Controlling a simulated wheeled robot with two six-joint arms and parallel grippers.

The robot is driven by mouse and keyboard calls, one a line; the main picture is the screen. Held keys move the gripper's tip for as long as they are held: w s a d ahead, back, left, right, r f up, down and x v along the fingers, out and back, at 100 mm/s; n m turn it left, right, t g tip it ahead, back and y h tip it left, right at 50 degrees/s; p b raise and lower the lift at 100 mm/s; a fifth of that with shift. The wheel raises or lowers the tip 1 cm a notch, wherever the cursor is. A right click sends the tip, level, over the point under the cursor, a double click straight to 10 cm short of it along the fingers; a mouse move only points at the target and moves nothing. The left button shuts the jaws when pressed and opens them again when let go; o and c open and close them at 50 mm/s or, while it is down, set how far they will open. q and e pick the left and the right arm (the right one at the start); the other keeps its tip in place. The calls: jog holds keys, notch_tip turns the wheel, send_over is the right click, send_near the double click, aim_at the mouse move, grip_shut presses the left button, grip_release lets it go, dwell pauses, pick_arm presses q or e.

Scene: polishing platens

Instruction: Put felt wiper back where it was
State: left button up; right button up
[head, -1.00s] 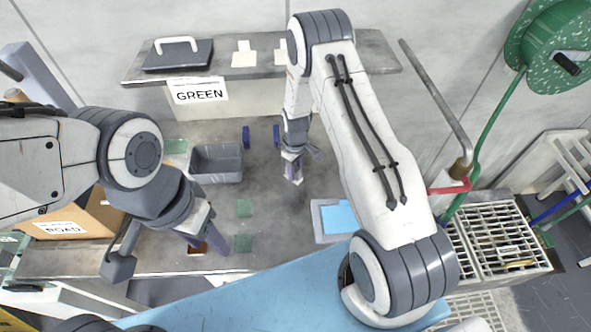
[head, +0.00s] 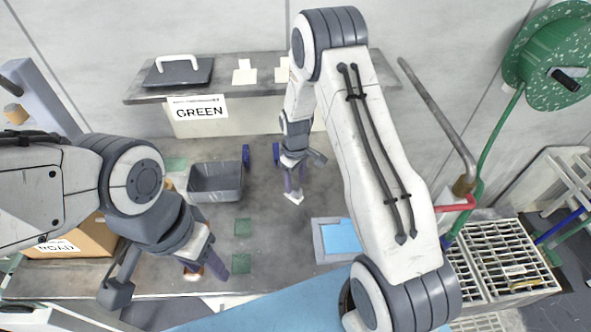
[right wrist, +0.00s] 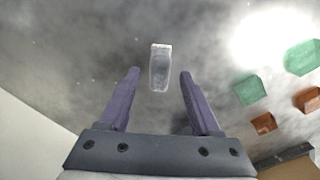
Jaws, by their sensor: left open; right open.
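My right gripper (head: 293,184) is open over the grey bench, pointing down. A small pale, see-through piece with a white end (right wrist: 160,68) shows ahead of and between its fingers in the right wrist view, apart from both. Its white end shows at the fingertips in the head view (head: 294,198). I cannot tell for sure whether this is the felt wiper. My left gripper (head: 208,268) is open, low at the front left of the bench, beside a small brown piece (head: 192,273).
A grey bin (head: 216,197) stands left of my right gripper. Green squares (head: 243,227) and a grey tray with a blue sheet (head: 322,239) lie on the bench. A shelf labelled GREEN (head: 199,112) holds a black plate with a white handle (head: 178,71). A metal grate (head: 480,250) is at the right.

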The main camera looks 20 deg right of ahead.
aim_at(295, 187)
notch_tip(295, 187, up, 7)
jog(key=shift+f+b, duration=0.15)
jog(key=shift+b, duration=0.7)
jog(key=s+a+r+n, duration=0.1)
jog(key=s+a+r, duration=1.1)
jog(key=s+a, duration=0.15)
jog(key=s+a+r+y, duration=0.1)
jog(key=s+a+r, duration=0.1)
jog(key=s, duration=1.3)
jog(key=shift+s+a+r, duration=0.15)
jog(key=shift+s+r, duration=0.1)
jog(key=shift+r, duration=0.4)
notch_tip(295, 187, down, 4)
jog(key=b, duration=0.3)
jog(key=shift+r+b, duration=0.2)
jog(key=shift+b, duration=0.1)
